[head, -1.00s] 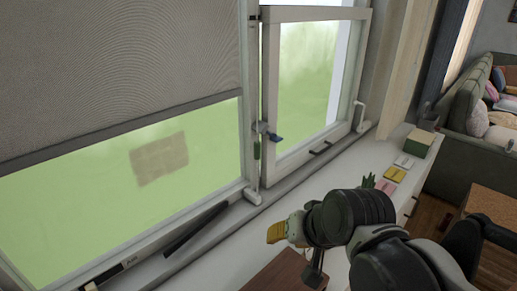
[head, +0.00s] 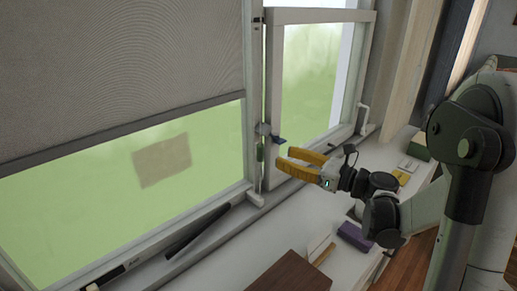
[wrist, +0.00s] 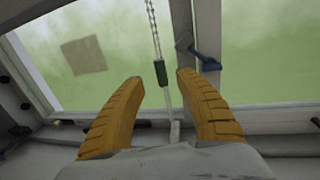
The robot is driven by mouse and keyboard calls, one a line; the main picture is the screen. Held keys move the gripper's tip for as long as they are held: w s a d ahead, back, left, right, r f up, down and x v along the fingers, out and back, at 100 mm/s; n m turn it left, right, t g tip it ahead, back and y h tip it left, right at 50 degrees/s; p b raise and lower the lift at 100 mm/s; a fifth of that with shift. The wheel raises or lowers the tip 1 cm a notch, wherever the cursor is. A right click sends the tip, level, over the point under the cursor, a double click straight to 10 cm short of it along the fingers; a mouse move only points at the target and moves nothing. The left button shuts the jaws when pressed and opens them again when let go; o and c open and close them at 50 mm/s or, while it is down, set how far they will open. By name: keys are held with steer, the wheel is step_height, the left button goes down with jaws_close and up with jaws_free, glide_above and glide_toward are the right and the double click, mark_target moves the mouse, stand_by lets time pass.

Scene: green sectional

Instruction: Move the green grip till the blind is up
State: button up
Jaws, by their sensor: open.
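The green grip (head: 260,152) is a small dark green sleeve on a thin cord, hanging by the post between the two window panes. In the wrist view the green grip (wrist: 161,73) hangs on a beaded cord beyond and between my fingertips. The grey blind (head: 120,60) covers the upper part of the left pane, its bottom bar (head: 130,133) about halfway down. My gripper (head: 283,158) has yellow fingers, is open and empty, and sits just right of the grip. It also fills the lower wrist view (wrist: 158,85).
A blue window handle (head: 279,141) sticks out close to the grip; it also shows in the wrist view (wrist: 205,60). The white sill counter (head: 235,240) holds a brown box (head: 290,272) and a purple item (head: 355,236). A dark bar (head: 197,232) lies along the sill.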

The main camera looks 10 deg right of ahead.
mark_target(263, 149)
steer(key=b+x, duration=0.1)
steer(key=x, duration=0.8)
steer(key=shift+w+a+b, duration=0.1)
steer(key=shift+b, duration=0.2)
jaws_close()
